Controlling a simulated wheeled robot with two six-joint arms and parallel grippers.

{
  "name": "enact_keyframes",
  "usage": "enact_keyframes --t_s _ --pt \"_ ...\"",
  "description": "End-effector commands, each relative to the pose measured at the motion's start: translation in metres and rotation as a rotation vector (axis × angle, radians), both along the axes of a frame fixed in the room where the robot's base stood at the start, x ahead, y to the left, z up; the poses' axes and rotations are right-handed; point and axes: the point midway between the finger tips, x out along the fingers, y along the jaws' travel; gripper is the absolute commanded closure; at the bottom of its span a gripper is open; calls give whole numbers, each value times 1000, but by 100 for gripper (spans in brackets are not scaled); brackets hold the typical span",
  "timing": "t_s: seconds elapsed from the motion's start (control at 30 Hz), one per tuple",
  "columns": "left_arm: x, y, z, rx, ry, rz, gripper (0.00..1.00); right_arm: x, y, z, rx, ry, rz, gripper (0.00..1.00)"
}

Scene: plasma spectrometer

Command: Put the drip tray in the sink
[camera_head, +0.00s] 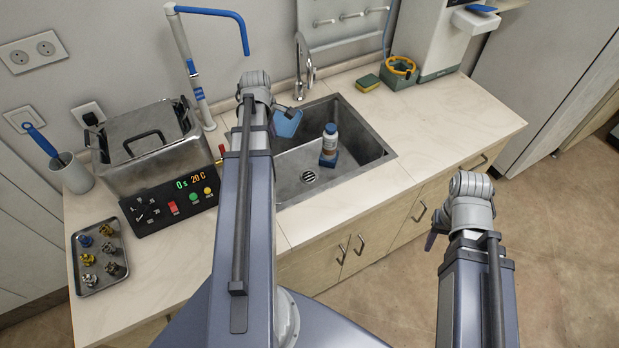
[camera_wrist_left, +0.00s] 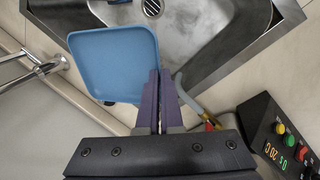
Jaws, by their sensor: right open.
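The blue drip tray (camera_wrist_left: 112,58) is a shallow square dish with rounded corners in the left wrist view. It also shows, partly hidden by my left wrist, in the head view (camera_head: 287,123). My left gripper (camera_wrist_left: 162,84) is shut on the tray's edge and holds it over the back left side of the sink. The grey metal sink (camera_head: 365,140) has a round drain and also shows in the left wrist view (camera_wrist_left: 222,50). My right gripper (camera_head: 436,232) is open, in front of the counter at the right; its fingers are mostly hidden by the wrist.
A lidded steel bath (camera_head: 150,155) with a control panel and a small metal tray (camera_head: 78,262) of several parts are at left. A sponge (camera_head: 367,82) lies at back right.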

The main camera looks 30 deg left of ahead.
Motion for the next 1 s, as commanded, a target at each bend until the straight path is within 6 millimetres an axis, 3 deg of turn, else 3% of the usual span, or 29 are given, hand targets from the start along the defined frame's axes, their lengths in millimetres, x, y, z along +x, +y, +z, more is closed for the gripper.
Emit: enact_keyframes --t_s 0.37,0.7,1.0 --pt "0 0 -52 0 0 0 100 0 0 -52 0 0 -1 50" --pt "1 0 -139 0 0 0 100 1 0 -139 0 0 -1 50" --pt "1 0 -192 0 0 0 100 1 0 -193 0 0 -2 50"
